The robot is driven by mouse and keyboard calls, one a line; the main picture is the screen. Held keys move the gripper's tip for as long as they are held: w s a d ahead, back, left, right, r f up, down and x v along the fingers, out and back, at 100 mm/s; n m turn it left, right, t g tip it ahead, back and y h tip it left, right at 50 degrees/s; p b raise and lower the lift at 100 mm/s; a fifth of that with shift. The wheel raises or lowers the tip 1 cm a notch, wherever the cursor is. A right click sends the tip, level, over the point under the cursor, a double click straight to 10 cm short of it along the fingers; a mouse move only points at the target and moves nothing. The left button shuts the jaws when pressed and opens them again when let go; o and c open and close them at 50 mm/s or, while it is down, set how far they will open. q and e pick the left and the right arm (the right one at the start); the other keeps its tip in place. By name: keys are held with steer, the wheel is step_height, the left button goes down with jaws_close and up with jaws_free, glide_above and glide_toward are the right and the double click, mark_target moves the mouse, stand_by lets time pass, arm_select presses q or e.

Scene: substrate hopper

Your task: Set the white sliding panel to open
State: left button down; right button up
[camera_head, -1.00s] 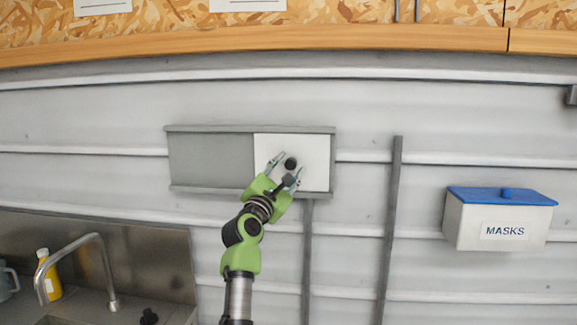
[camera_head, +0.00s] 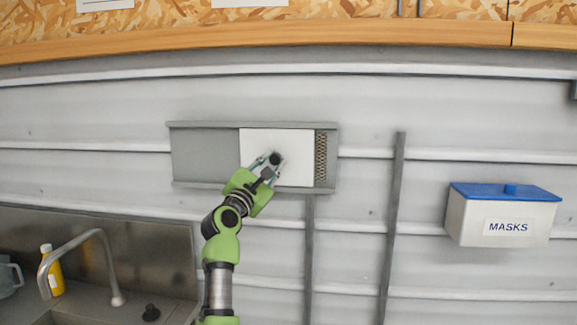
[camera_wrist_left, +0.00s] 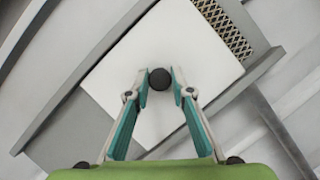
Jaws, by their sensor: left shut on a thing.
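The white sliding panel (camera_head: 297,160) sits between the top and bottom rails of a grey frame (camera_head: 205,158) on the wall. A strip of perforated mesh (camera_head: 321,157) shows at its right edge; it also shows in the left wrist view (camera_wrist_left: 225,30). My left gripper (camera_head: 268,167) is shut on the knob. In the left wrist view the knob (camera_wrist_left: 160,79) sits between the two fingertips. My right gripper is not in view.
A white masks box (camera_head: 500,222) with a blue lid hangs on the wall at right. A sink tap (camera_head: 98,260) and a yellow bottle (camera_head: 52,272) are at lower left. Grey frame surface left of the panel is clear.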

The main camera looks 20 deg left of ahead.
arm_select(q)
steer(key=s+a, duration=0.1)
steer(key=a, duration=0.3)
steer(key=s+a+b, duration=0.1)
steer(key=a, duration=0.4)
steer(key=s+a+b, duration=0.1)
steer(key=a, duration=0.4)
steer(key=shift+s, duration=0.15)
steer(key=shift+d, duration=0.1)
steer(key=c, duration=1.8)
jaws_free()
steer(key=v, duration=1.2)
